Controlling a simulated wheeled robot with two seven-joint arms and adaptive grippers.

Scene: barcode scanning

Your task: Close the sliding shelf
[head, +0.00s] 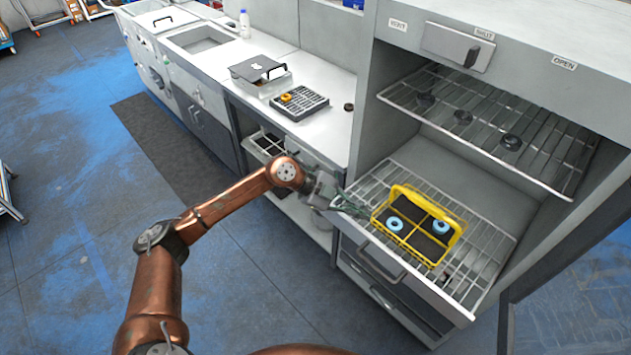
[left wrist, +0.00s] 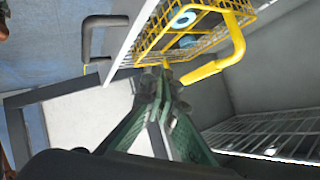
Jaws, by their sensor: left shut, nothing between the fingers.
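The sliding shelf (head: 487,262) is a wire rack pulled out of the lower opening of the grey cabinet, with a pale front and a dark handle (head: 381,264). A yellow basket (head: 455,222) with blue rings and dark compartments stands on it. My left gripper (head: 362,209) is at the shelf's left side, close to the basket's left corner. It is shut with nothing in it. In the left wrist view the closed fingertips (left wrist: 160,82) lie just below the basket (left wrist: 190,28), by the shelf edge (left wrist: 131,38); contact is unclear. My right gripper is not in view.
An upper wire rack (head: 480,118) with several dark round pieces sits above the shelf. Blue-grey floor is free in front.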

